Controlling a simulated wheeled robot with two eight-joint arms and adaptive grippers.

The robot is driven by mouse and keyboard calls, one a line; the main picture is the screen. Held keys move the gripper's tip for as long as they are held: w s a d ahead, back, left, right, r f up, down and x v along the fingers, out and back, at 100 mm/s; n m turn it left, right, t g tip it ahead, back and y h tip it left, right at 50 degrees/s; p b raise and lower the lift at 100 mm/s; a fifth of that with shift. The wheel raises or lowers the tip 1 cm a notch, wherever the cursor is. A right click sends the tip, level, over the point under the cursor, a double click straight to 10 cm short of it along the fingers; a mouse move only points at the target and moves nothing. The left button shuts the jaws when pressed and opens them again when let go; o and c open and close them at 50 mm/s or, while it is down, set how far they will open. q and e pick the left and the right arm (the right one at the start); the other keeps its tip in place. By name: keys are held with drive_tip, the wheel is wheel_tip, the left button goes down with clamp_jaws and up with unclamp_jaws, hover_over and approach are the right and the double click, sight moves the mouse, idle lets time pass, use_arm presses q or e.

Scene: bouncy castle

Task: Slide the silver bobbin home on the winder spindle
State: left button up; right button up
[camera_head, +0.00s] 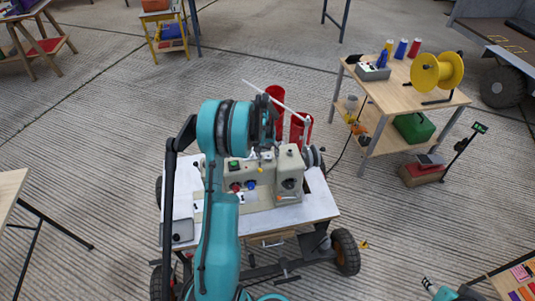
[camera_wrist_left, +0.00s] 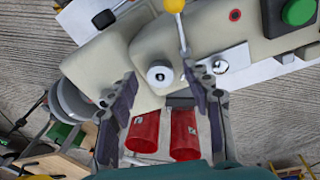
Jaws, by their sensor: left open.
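The winder is a beige machine (camera_head: 290,172) on a white-topped cart; its body also shows in the left wrist view (camera_wrist_left: 105,60). A pale silvery round piece with a small dark centre (camera_wrist_left: 160,75) sits on the machine, between my left fingers in that view; it looks like the bobbin, but I cannot tell how far down the spindle it sits. My left gripper (camera_wrist_left: 160,83) is open, one finger to each side of this piece, with visible gaps. In the head view my left gripper (camera_head: 264,130) hangs over the back of the machine and hides part of it.
Two red cones (camera_head: 301,128) stand behind the machine. A thin pale rod (camera_head: 270,97) slants above them. A grey handwheel (camera_head: 313,157) sticks out at the machine's right end. A wooden table (camera_head: 405,92) with a yellow spool (camera_head: 437,72) stands at the back right.

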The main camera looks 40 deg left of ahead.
use_arm(q)
wheel_tip(320, 180, up, 12)
drive_tip(key=s, duration=0.1)
drive_tip(key=shift+s+a, duration=0.15)
drive_tip(key=shift+s, duration=0.2)
drive_tip(key=shift+f, duration=0.1)
idle(0.3)
